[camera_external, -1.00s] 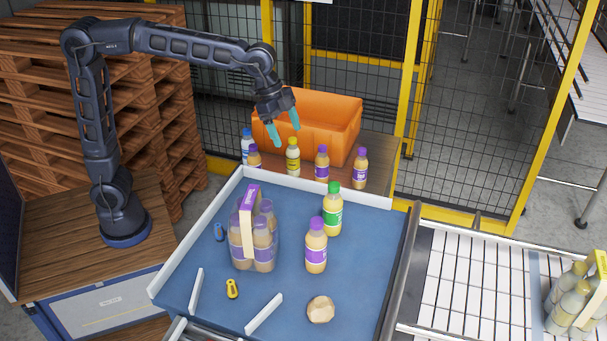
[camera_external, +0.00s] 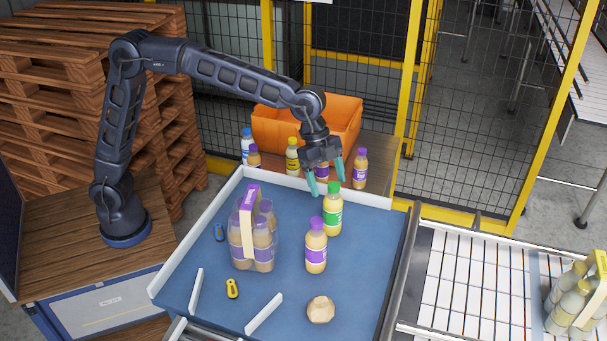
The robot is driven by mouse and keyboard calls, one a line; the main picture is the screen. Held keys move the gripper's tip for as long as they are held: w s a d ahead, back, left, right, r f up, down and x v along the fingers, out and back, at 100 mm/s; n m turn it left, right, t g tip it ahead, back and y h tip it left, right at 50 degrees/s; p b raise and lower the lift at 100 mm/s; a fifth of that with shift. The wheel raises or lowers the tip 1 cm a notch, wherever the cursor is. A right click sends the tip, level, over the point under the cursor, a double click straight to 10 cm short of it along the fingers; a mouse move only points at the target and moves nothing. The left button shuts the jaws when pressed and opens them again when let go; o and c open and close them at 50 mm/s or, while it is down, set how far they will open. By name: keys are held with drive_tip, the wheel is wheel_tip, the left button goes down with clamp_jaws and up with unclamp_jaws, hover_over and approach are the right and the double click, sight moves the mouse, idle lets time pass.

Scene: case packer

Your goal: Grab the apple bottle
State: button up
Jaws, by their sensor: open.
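A bottle with a green cap and green label (camera_external: 332,213) stands upright on the blue table; it may be the apple bottle, but its label is too small to read. My gripper (camera_external: 325,185) is open and empty, pointing down at this bottle's cap. In the picture its two teal fingers lie on either side of the cap; whether they are around it or behind it I cannot tell. A purple-capped bottle (camera_external: 316,250) stands just in front and to the left.
A bottle pack with a purple carrier (camera_external: 248,222) stands left on the blue table (camera_external: 280,285). A round tan object (camera_external: 321,309) lies near the front. Several bottles stand behind, before an orange crate (camera_external: 270,125). A conveyor (camera_external: 470,285) runs right.

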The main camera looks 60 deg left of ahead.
sight(332, 198)
drive_tip(key=shift+x, duration=3.05)
drive_tip(key=shift+a, duration=0.2)
drive_tip(key=c, duration=1.2)
drive_tip(key=shift+c, duration=0.2)
drive_tip(key=shift+r, duration=0.15)
